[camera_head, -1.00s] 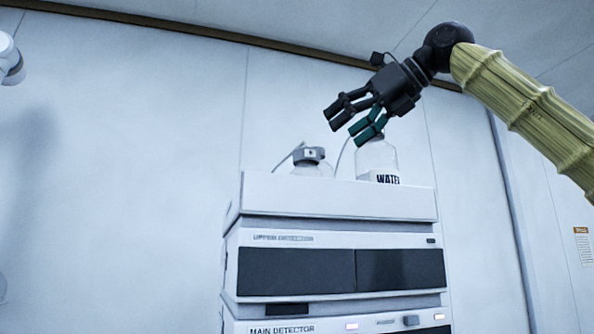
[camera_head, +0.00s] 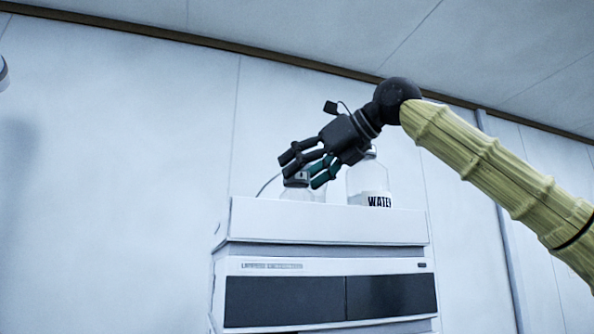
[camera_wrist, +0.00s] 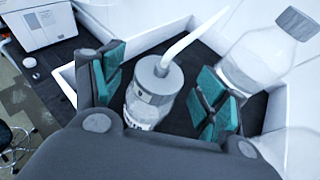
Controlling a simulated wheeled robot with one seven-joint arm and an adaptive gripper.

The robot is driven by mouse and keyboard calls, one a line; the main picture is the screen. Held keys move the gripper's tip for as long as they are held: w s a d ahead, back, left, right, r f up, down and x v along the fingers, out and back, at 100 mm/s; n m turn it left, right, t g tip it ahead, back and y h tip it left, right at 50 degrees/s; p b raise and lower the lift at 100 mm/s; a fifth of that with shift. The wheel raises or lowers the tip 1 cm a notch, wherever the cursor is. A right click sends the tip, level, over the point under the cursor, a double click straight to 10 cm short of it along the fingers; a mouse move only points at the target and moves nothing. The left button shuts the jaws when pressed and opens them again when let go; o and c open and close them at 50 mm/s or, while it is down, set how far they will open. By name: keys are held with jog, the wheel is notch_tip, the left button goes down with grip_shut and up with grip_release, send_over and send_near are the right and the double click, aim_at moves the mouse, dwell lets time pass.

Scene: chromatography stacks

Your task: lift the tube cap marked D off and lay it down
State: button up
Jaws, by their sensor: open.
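A grey cap (camera_wrist: 158,82) with a white tube running up from its top sits on a clear bottle (camera_wrist: 144,113) in the wrist view. A small mark shows on the cap's side, but I cannot read its letter. My gripper (camera_wrist: 162,92) is open, with teal pads on both sides of this cap and bottle and visible gaps between. In the head view my gripper (camera_head: 302,172) is over the same bottle (camera_head: 298,194), on top of the stack, and partly hides its cap (camera_head: 296,180).
A larger bottle labelled WATER (camera_head: 370,186) stands close to the right; its grey cap (camera_wrist: 297,23) shows in the wrist view. The white tray wall (camera_head: 320,221) surrounds both bottles on top of the detector unit (camera_head: 325,266). Dark tray floor shows around the bottles.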

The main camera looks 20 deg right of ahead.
jog(key=shift+x, duration=1.1)
jog(key=shift+s+d+r, duration=0.1)
jog(key=shift+s+d, duration=0.05)
jog(key=shift+c, duration=0.6)
jog(key=c, duration=1)
jog(key=shift+r+b, duration=0.55)
jog(key=shift+r, duration=1.1)
jog(key=s+d+r+b, duration=0.1)
jog(key=s+d+b, duration=0.1)
jog(key=s, duration=0.5)
jog(key=s+d+r+b, duration=0.1)
jog(key=s+d+b, duration=0.1)
jog(key=s, duration=0.6)
jog(key=shift+s+d+b, duration=0.15)
jog(key=shift+d+b, duration=0.05)
jog(key=shift+b, duration=0.4)
jog(key=shift+r, duration=0.45)
